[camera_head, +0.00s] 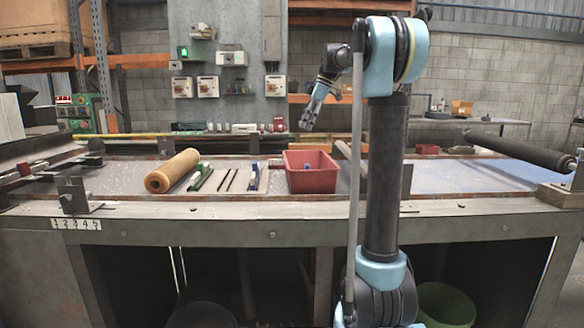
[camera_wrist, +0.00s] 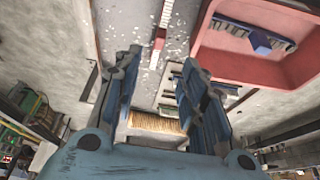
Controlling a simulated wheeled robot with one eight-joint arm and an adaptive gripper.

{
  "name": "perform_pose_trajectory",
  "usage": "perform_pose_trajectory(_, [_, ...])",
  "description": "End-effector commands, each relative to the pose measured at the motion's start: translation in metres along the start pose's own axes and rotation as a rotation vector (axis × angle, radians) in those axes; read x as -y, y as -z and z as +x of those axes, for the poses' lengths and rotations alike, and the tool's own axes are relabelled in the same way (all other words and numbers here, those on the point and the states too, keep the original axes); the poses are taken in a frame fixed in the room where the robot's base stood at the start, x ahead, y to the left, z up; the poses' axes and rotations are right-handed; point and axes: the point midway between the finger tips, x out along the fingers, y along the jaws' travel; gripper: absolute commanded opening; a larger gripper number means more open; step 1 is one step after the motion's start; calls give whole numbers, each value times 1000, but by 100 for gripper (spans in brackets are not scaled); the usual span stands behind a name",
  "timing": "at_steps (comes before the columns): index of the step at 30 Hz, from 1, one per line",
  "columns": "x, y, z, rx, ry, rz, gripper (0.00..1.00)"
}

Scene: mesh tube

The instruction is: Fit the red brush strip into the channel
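My gripper (camera_head: 309,119) is raised above the bench in the head view, left of my arm's upright link. In the wrist view, my gripper (camera_wrist: 163,64) has its two blue fingers spread with nothing held between them. A narrow red and white strip (camera_wrist: 159,39) lies on the speckled surface beyond the fingertips; I cannot tell whether it is the red brush strip. In the head view several thin strips lie on the bench, among them a green one (camera_head: 201,178) and a blue one (camera_head: 254,178). No red strip is clear there. I cannot identify the channel.
A red bin (camera_head: 311,181) with a blue piece inside stands right of the strips; the bin (camera_wrist: 204,40) also shows at upper right in the wrist view. A brown roll (camera_head: 172,171) lies left of them. The bench (camera_head: 110,181) has free room at left.

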Motion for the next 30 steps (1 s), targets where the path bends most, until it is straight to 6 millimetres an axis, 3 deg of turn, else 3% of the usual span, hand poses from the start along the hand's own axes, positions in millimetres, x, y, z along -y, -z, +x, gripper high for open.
perform_pose_trajectory(12, [1,5,76,0,2,-6,38])
perform_pose_trajectory(23, [1,5,104,1,3,-5,38])
perform_pose_trajectory(30, [-2,2,135,1,2,-5,38])
